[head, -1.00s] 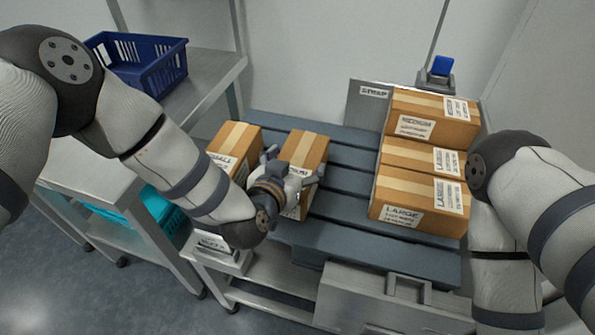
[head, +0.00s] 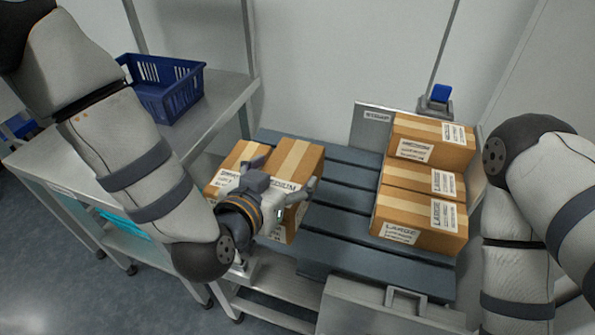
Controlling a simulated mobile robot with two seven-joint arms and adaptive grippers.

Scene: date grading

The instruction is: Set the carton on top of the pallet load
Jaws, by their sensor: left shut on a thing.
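My left gripper (head: 283,182) is shut on a brown taped carton (head: 300,160) with a label that seems to read MEDIUM. The carton looks raised over the left part of the slatted grey pallet (head: 345,200), and the gripper hides part of its front. A second carton (head: 228,165) is close on its left, partly hidden by the gripper. On the pallet's right side is the load: a carton labelled LARGE (head: 405,210) in front, another (head: 410,175) behind it, and one labelled MEDIUM (head: 425,135) at the back, looking highest. My right gripper is out of view.
A blue basket (head: 165,90) stands on the metal bench (head: 225,105) at the left. A STRAP-labelled panel (head: 370,125) and a post with a blue-topped device (head: 440,95) are behind the load. The pallet's middle slats are clear.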

